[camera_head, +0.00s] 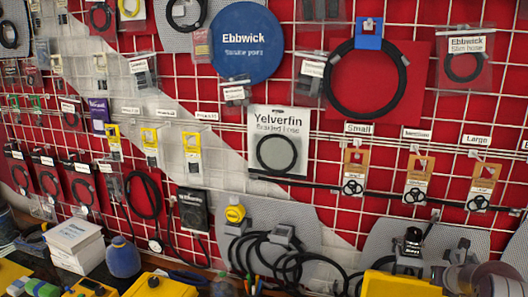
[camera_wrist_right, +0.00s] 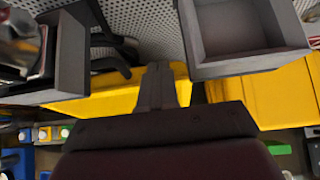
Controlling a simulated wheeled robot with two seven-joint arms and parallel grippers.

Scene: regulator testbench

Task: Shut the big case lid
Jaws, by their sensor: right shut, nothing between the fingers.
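A yellow surface (camera_head: 395,284), which looks like part of the big case, shows at the bottom right of the head view, cut off by the edge. In the right wrist view, yellow panels (camera_wrist_right: 285,95) lie behind and on both sides of my right gripper (camera_wrist_right: 160,72). I cannot tell which panel is the lid or how far open it stands. My right gripper is shut and empty, its fingers in front of the yellow; I cannot tell if they touch it. My left gripper is in neither view.
In the right wrist view, a grey open box (camera_wrist_right: 240,28) is at upper right and another grey holder (camera_wrist_right: 68,60) at left, both close to the fingers. A smaller yellow case (camera_head: 158,287) and a white box (camera_head: 75,240) stand before the wall of hanging goods.

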